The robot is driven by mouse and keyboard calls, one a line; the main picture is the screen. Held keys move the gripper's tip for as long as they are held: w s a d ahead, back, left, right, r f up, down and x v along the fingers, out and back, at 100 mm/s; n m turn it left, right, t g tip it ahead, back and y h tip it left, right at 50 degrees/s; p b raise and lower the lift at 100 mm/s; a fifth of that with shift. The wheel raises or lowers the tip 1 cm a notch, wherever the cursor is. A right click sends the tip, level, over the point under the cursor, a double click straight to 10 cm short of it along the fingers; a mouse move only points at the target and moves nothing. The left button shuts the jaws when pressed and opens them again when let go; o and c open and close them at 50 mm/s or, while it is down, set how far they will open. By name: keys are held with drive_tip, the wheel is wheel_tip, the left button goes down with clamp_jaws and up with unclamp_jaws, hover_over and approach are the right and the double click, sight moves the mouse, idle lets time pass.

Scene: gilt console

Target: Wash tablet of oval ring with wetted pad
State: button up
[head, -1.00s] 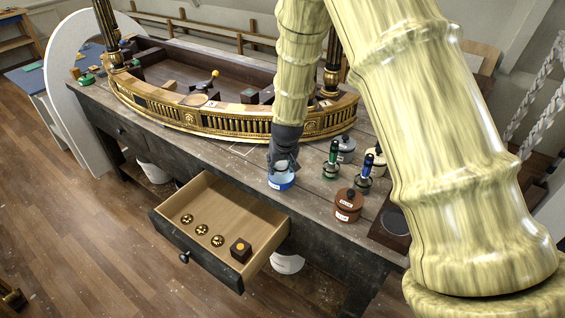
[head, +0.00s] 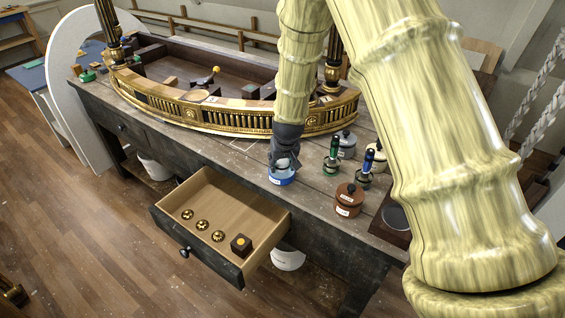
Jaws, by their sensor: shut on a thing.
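My gripper (head: 285,161) points down over a small blue dish (head: 283,179) with a white label, near the front edge of the console top. It is shut on the pad, which its dark fingers and the dish largely hide. The fingers are at the dish's mouth; I cannot tell whether the pad touches what is inside. The curved gilt frieze (head: 215,119) of the console lies behind to the left. A tan oval piece (head: 195,96) sits on its upper edge; I cannot tell if this is the oval ring's tablet.
Right of the dish stand a green-handled tool (head: 333,152), a blue-handled tool (head: 367,163), a brown lidded jar (head: 349,199) and a grey lidded jar (head: 346,146). An open drawer (head: 240,197) juts out below, holding gilt rosettes and a dark block (head: 241,244).

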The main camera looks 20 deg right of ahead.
drive_tip(key=shift+w+f, duration=0.15)
drive_tip(key=shift+f, duration=0.05)
drive_tip(key=shift+f, duration=0.4)
idle(1.6)
drive_tip(key=shift+r, duration=0.15)
drive_tip(key=shift+r+p, duration=2.3)
drive_tip(key=shift+r, duration=1.15)
drive_tip(key=shift+f, duration=0.1)
